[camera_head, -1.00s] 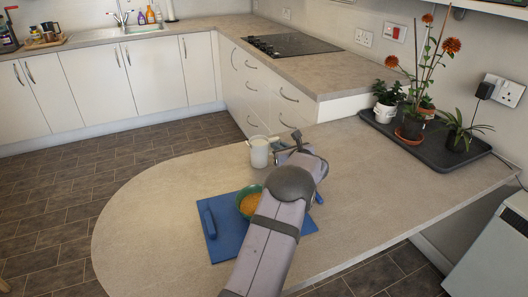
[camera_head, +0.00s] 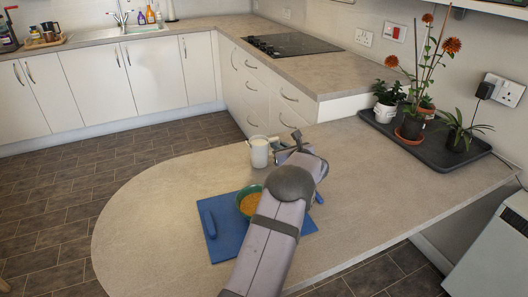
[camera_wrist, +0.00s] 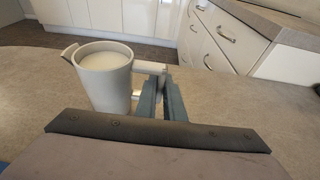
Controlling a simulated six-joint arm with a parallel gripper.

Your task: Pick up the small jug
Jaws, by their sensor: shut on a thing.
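The small jug (camera_head: 259,153) is white-grey and holds a pale, milky liquid. It is upright at the far part of the worktop in the head view. In the wrist view the jug (camera_wrist: 104,80) is at the left, with its spout to the left and its handle (camera_wrist: 148,68) to the right. My gripper (camera_wrist: 158,88) is shut on the handle, its two blue-grey fingers close together there. In the head view my gripper (camera_head: 277,146) is partly hidden behind my wrist. I cannot tell if the jug's base touches the worktop.
A blue board (camera_head: 230,247) with a green bowl (camera_head: 243,211) of orange food and a blue item (camera_head: 209,223) lies nearer, partly behind my arm. A dark tray (camera_head: 470,165) of potted plants stands at the right. The worktop (camera_head: 150,215) left of the board is clear.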

